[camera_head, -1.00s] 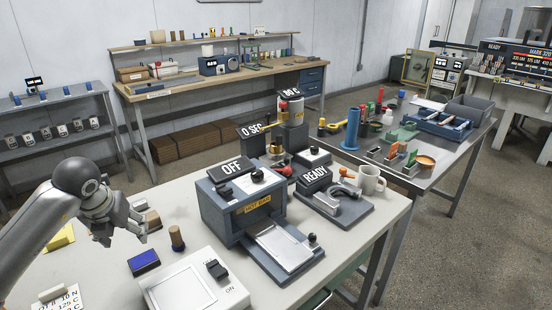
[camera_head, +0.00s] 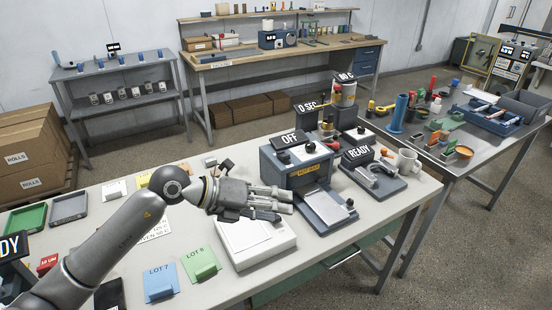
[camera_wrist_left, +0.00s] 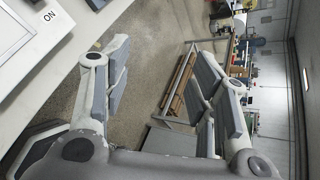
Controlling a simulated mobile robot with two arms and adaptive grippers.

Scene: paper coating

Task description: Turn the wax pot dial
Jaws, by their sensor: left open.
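My left gripper (camera_head: 286,203) is open and empty above the white box, fingers pointing right, well short of the pot. In the left wrist view its two fingers (camera_wrist_left: 158,62) stand wide apart with floor and table legs between them. My right gripper is not in view.
The press (camera_head: 296,168) with an OFF sign stands between my left gripper and the pot. A "0 SEC" sign (camera_head: 307,106), a READY device (camera_head: 372,178) and a white mug (camera_head: 407,160) are close by. The white box (camera_head: 255,247) lies below my gripper.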

